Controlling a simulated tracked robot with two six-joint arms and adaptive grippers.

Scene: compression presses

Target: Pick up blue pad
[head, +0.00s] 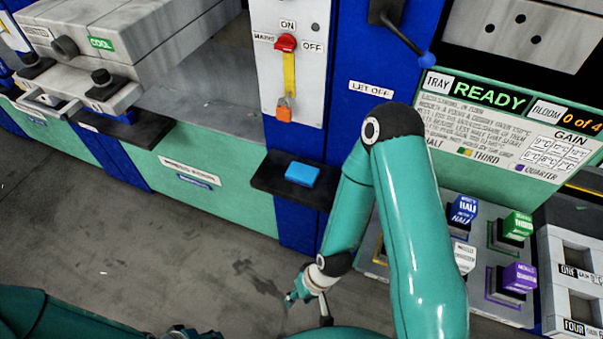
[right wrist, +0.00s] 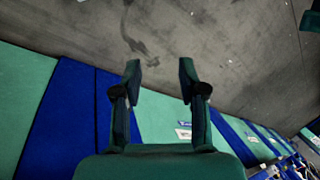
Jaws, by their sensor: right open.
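The blue pad (head: 302,173) lies on a small black shelf (head: 268,185) that juts out from the blue post, below the lever panel. My right gripper (head: 308,311) hangs low over the floor, in front of and below the shelf, apart from the pad. In the right wrist view my right gripper (right wrist: 160,70) is open with nothing between its fingers. The pad does not show in that view. A dark teal part of my left arm shows at the lower left, but its gripper is not visible.
The mains lever panel (head: 290,60) rises behind the shelf. A console with coloured buttons (head: 463,209) and a READY display (head: 489,95) stands at the right. Press blocks (head: 130,40) stand at the upper left. The concrete floor (head: 120,240) is clear.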

